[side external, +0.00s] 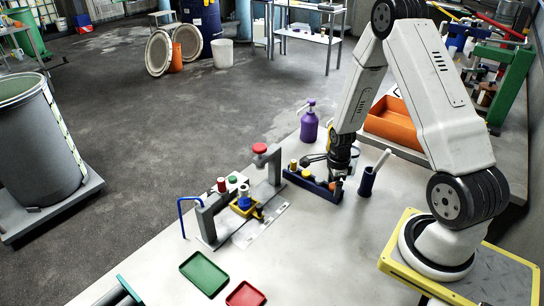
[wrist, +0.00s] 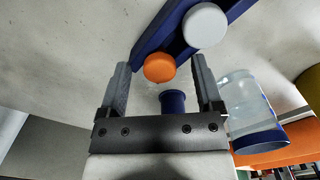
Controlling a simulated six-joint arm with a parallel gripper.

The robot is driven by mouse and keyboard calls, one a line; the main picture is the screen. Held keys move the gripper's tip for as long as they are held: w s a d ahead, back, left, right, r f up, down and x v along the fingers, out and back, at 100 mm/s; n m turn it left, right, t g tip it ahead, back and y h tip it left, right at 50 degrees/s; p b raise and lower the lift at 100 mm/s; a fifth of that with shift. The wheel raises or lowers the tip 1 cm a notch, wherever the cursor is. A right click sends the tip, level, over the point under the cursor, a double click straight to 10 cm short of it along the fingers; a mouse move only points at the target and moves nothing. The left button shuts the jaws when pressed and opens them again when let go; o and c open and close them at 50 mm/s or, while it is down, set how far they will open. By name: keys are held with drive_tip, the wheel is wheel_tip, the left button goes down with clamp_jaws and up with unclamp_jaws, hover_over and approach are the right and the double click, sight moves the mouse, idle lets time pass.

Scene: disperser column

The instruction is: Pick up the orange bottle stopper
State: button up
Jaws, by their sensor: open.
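The orange bottle stopper (wrist: 159,67) is a round orange cap at the end of a dark blue rack (wrist: 160,38) in the wrist view. My gripper (wrist: 160,70) is open, with one finger on each side of the stopper in the picture. I cannot tell whether the stopper is fully between the fingers in depth; no contact shows. In the side view my gripper (side external: 337,180) points down at the right end of the blue rack (side external: 312,184), and the stopper shows there as a small orange spot partly hidden by the gripper.
A white round cap (wrist: 205,25) sits beside the stopper on the rack. A dark blue holder (side external: 367,182) with a white rod stands right of my gripper. A purple bottle (side external: 309,124) and orange tray (side external: 392,124) are behind.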

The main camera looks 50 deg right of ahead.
drive_tip(key=shift+c, duration=0.2)
clamp_jaws()
drive_tip(key=shift+r, duration=0.15)
wheel_tip(320, 180, up, 10)
idle(0.9)
idle(0.6)
